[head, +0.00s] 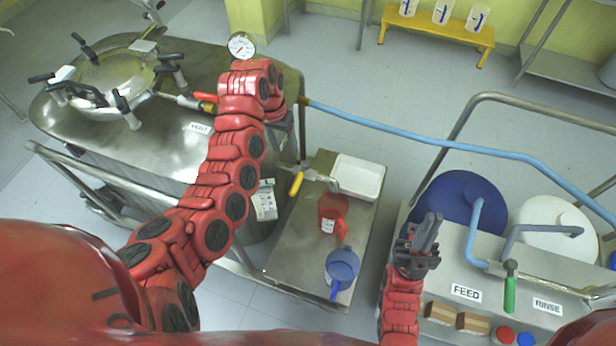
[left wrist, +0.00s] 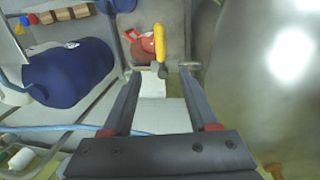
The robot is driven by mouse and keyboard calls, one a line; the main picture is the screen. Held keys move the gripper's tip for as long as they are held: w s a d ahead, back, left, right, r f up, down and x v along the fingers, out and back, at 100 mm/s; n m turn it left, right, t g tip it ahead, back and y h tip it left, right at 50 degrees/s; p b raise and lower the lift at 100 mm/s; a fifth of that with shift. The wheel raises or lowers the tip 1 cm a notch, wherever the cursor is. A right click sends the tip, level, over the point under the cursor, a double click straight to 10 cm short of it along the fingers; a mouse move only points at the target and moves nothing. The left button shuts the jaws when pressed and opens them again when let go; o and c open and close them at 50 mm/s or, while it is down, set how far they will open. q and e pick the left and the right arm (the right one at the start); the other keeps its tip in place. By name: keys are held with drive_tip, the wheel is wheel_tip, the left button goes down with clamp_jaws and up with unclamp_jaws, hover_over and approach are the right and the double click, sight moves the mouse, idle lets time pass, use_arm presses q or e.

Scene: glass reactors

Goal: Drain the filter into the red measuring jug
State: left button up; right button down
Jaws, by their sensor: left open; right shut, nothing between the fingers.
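The filter (head: 105,85) is a steel vessel with a round clamped lid at the left. Its drain valve with a yellow handle (head: 296,184) sticks out over a low steel bench; the handle also shows in the left wrist view (left wrist: 159,43). The red measuring jug (head: 332,210) stands on the bench near the valve outlet; I cannot tell if it is directly under it. It shows behind the handle in the left wrist view (left wrist: 143,48). My left gripper (left wrist: 160,75) is open and empty, its fingertips short of the handle. My right gripper (head: 428,232) is shut and empty, right of the bench.
A blue jug (head: 342,266) stands in front of the red one, and a white tray (head: 360,177) lies behind. A blue hose (head: 420,138) crosses behind the bench. At the right is a station with a blue drum (head: 455,200) and a green-handled valve (head: 510,290).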

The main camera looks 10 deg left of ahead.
use_arm(q)
drive_tip(key=p, duration=0.2)
hover_over(296, 183)
drive_tip(key=a, duration=0.1)
wheel_tip(296, 183, down, 11)
drive_tip(key=f, duration=0.1)
drive_tip(key=f+b, duration=0.1)
drive_tip(key=f, duration=0.1)
drive_tip(key=f+b, duration=0.1)
drive_tip(key=f, duration=0.1)
drive_tip(key=shift+d, duration=0.25)
drive_tip(key=shift+d+f, duration=0.1)
drive_tip(key=shift+f, duration=0.45)
clamp_jaws()
idle(0.5)
